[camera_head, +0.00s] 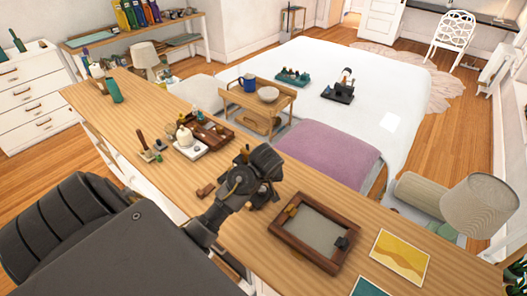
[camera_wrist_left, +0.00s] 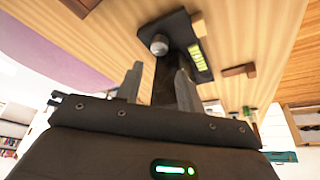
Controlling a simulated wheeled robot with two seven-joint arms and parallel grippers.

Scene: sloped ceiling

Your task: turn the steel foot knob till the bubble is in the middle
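In the left wrist view a dark level device lies on the wooden table (camera_wrist_left: 235,35). Its round steel foot knob (camera_wrist_left: 158,45) stands just beyond my fingertips. A yellow-green level vial (camera_wrist_left: 197,54) is set in the device to the right of the knob; its bubble is too small to make out. My left gripper (camera_wrist_left: 160,71) is open, its two fingers apart with the dark device between and beyond them. In the head view my left gripper (camera_head: 262,178) is low over the table and hides most of the device. My right gripper is in neither view.
On the table (camera_head: 160,105), a wood-framed tray (camera_head: 284,231) and a yellow picture (camera_head: 400,257) lie right of my gripper. A small wooden block (camera_head: 205,190) is close on its left. A tray of small things (camera_head: 222,134) and a green bottle (camera_head: 113,91) are farther left.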

